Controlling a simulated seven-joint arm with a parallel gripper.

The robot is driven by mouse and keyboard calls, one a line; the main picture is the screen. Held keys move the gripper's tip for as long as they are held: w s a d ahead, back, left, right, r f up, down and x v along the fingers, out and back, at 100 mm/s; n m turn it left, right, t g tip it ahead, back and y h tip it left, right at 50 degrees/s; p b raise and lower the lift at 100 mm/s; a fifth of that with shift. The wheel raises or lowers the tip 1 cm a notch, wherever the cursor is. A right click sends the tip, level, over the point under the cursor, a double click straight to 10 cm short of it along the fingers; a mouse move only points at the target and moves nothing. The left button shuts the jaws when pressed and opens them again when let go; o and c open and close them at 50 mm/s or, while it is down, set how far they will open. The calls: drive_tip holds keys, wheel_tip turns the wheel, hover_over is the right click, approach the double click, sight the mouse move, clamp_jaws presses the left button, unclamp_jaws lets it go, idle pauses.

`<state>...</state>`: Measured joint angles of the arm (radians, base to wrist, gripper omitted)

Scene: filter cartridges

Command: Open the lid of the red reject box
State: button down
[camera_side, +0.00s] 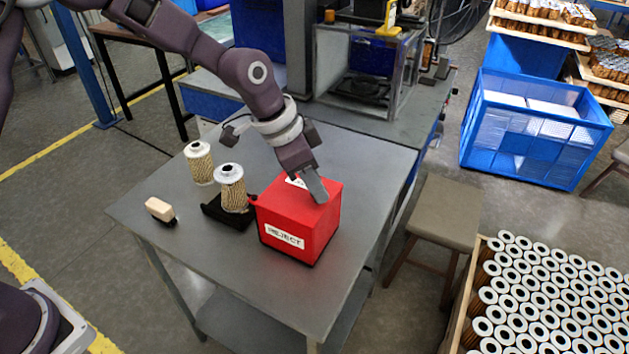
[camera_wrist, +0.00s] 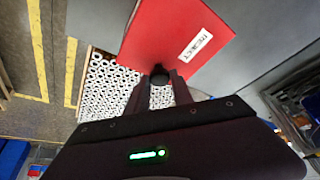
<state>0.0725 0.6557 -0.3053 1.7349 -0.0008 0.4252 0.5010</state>
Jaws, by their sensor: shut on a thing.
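The red reject box (camera_side: 296,220) stands on the grey table with a white REJECT label on its front. Its lid (camera_side: 275,194) looks down on the box, and a second label shows on top, partly behind my gripper. My gripper (camera_side: 321,198) is at the right part of the box top. In the wrist view, my gripper (camera_wrist: 158,82) is shut on a dark round knob (camera_wrist: 159,72) at the edge of the red lid (camera_wrist: 160,35). The fingertips hide much of the knob.
A filter cartridge (camera_side: 231,190) stands on a black holder (camera_side: 228,215) left of the box. Another cartridge (camera_side: 199,163) and a brush (camera_side: 160,210) are farther left on the table (camera_side: 210,275). The table front is clear. A stool (camera_side: 445,213) stands at the right.

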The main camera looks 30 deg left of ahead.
drive_tip(key=shift+s, duration=0.1)
drive_tip(key=s+m, duration=0.2)
drive_tip(key=shift+s+d+m+g+h, duration=0.1)
drive_tip(key=shift+d+m+g+h, duration=0.2)
drive_tip(key=shift+d+g+h, duration=0.1)
drive_tip(key=s+a+m+g+y, duration=0.1)
drive_tip(key=s+a+m+g, duration=0.5)
drive_tip(key=s+m, duration=0.7)
drive_tip(key=shift+s+a+m, duration=0.15)
drive_tip(key=shift+a+m, duration=0.8)
drive_tip(key=shift+m, duration=1.25)
drive_tip(key=c, duration=1.1)
unclamp_jaws()
